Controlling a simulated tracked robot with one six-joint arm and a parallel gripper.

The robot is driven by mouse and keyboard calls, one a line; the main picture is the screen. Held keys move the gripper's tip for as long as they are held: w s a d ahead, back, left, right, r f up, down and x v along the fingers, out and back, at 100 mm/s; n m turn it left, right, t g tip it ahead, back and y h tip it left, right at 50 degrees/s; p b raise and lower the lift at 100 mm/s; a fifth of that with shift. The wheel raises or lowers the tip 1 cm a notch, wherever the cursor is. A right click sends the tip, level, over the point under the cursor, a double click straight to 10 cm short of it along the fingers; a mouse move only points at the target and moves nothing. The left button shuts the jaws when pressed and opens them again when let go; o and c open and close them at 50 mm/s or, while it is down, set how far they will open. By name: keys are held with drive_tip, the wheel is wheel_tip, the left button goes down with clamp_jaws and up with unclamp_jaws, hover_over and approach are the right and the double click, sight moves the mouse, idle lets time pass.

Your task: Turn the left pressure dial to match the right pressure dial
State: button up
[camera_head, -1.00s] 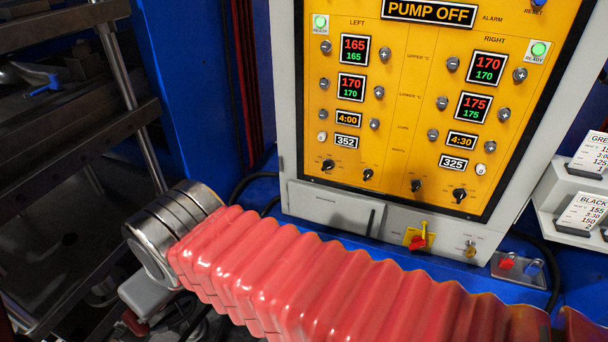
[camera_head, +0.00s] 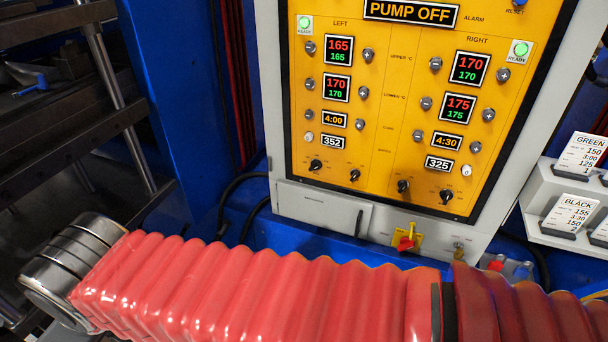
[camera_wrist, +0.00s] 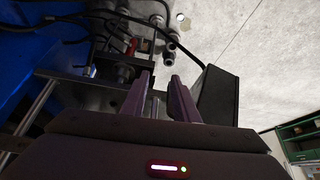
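The yellow control panel (camera_head: 385,110) faces me in the head view. Under its LEFT side are two black knobs, a left one (camera_head: 316,165) and a right one (camera_head: 354,175). Under its RIGHT side are two more, a left one (camera_head: 403,186) and a right one (camera_head: 447,196). Their labels are too small to read, so I cannot tell which are the pressure dials, nor their exact settings. My gripper (camera_wrist: 161,76) shows in the wrist view with its two purple fingers apart and nothing between them. It is outside the head view, away from the panel.
My red bellows arm crosses the bottom of the head view below the panel. A red and yellow switch (camera_head: 406,243) sits under the panel. Recipe cards (camera_head: 574,213) stand on a shelf at right. Dark machinery (camera_wrist: 105,60) and a concrete floor (camera_wrist: 255,50) show in the wrist view.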

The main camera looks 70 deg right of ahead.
idle(0.3)
drive_tip(key=w+d+f+m+t+h, duration=0.2)
drive_tip(key=w+d+f+m+t, duration=0.15)
drive_tip(key=w+d+m, duration=0.7)
drive_tip(key=w+d+f+m+h, duration=0.2)
drive_tip(key=w+d, duration=0.1)
drive_tip(key=d, duration=0.5)
drive_tip(key=w+d+f+m+h, duration=0.2)
drive_tip(key=d+f+h, duration=0.1)
drive_tip(key=d, duration=0.6)
drive_tip(key=s+d+f+m+g+h, duration=0.1)
drive_tip(key=s+d+f+m+h, duration=0.15)
drive_tip(key=s+d+m, duration=0.4)
drive_tip(key=s+d+f+m+g+h, duration=0.1)
drive_tip(key=s+d+f+g+h, duration=0.15)
drive_tip(key=d, duration=0.65)
drive_tip(key=s+d+f+m+g+h, duration=0.1)
drive_tip(key=s+d+m+g+h, duration=0.2)
drive_tip(key=s, duration=0.7)
drive_tip(key=s+d+f+m+g+h, duration=0.1)
drive_tip(key=s+d+m+g+h, duration=0.2)
drive_tip(key=s, duration=0.7)
drive_tip(key=shift+d+m+g, duration=0.5)
drive_tip(key=shift+d+g, duration=0.1)
drive_tip(key=shift+d, duration=0.2)
